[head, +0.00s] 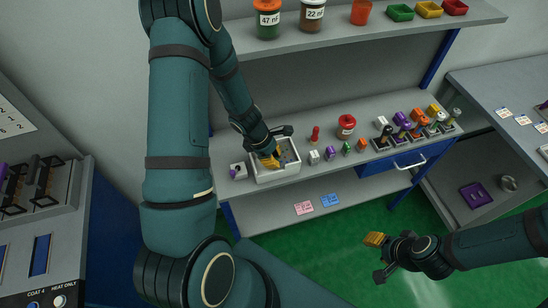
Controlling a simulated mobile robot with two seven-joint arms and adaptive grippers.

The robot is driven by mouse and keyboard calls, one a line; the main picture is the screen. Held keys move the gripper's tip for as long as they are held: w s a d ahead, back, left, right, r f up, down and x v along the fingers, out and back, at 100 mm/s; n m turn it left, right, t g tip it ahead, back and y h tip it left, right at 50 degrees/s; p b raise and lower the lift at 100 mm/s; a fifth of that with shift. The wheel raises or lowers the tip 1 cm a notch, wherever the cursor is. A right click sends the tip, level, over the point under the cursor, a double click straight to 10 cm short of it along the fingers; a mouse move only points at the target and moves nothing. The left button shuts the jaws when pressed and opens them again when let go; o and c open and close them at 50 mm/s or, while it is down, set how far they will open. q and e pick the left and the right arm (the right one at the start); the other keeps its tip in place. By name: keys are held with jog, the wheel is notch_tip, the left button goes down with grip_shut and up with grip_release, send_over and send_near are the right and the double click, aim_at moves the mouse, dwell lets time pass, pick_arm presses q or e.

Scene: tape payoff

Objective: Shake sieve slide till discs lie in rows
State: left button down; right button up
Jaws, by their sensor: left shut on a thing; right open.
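A white open box (283,175) stands on the grey bench; I take it for the holder of the sieve slide. A small blue-grey part (289,152) shows inside it on the right. My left gripper (270,161), with yellow fingertips, reaches down into the box from above and is shut on a part there, apparently the slide. The fingers and arm hide much of the inside. Discs and rows are too small to make out. My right gripper (377,256) is open and empty, over the green floor in front of the bench.
A white block with a purple part (238,171) stands close left of the box. Small blocks (314,157), a red jar (346,126) and a rack of coloured-handled tools (403,127) stand to the right. A shelf (340,38) with jars hangs above. A blue drawer (395,165) is below.

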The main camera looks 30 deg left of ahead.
pick_arm(q)
jog(key=shift+s+a+f+b, duration=0.1)
jog(key=shift+s+a+b, duration=0.3)
jog(key=shift+s+a, duration=0.5)
jog(key=shift+s, duration=0.2)
jog(key=c, duration=0.8)
grip_release()
jog(key=shift+w, duration=0.1)
jog(key=shift+c, duration=0.2)
jog(key=v, duration=1.2)
